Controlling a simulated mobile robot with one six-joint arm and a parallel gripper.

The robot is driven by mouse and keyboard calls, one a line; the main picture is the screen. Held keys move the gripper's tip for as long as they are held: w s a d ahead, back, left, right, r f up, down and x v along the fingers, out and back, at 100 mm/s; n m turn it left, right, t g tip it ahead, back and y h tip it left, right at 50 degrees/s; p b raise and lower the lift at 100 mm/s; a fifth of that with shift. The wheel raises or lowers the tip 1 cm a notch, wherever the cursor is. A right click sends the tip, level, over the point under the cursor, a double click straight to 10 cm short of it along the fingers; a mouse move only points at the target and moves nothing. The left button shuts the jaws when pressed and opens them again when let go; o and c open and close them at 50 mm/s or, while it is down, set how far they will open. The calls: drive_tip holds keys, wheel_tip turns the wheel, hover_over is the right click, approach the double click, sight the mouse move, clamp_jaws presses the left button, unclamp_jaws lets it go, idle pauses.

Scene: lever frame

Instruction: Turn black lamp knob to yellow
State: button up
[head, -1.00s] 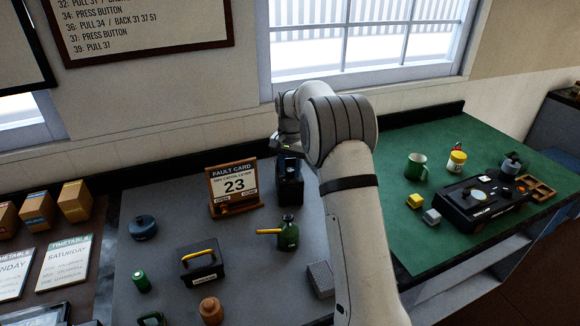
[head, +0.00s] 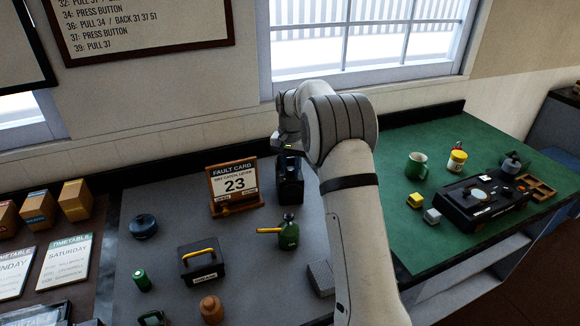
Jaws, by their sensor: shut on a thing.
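The black lamp (head: 290,188) stands upright at the back of the grey mat, just right of the fault card. My gripper (head: 288,149) is at the top of the lamp, reaching down from the wrist, and is shut on its knob. The fingers and the knob are mostly hidden by the wrist and too small to make out. I cannot tell which colour the knob points to.
The fault card stand (head: 234,187) is close on the lamp's left. A green oil can (head: 288,234) stands in front of it. A black box with a yellow handle (head: 202,262) is farther front left. My arm covers the mat's right side.

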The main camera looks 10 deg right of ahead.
sight(290, 169)
drive_tip(key=n, duration=0.6)
drive_tip(key=shift+n, duration=0.4)
idle(0.4)
drive_tip(key=o, duration=0.7)
drive_tip(key=shift+o, duration=0.2)
drive_tip(key=shift+r, duration=0.1)
wheel_tip(290, 169, up, 7)
drive_tip(key=shift+r+b, duration=0.2)
drive_tip(key=shift+b, duration=0.2)
drive_tip(key=shift+r, duration=0.15)
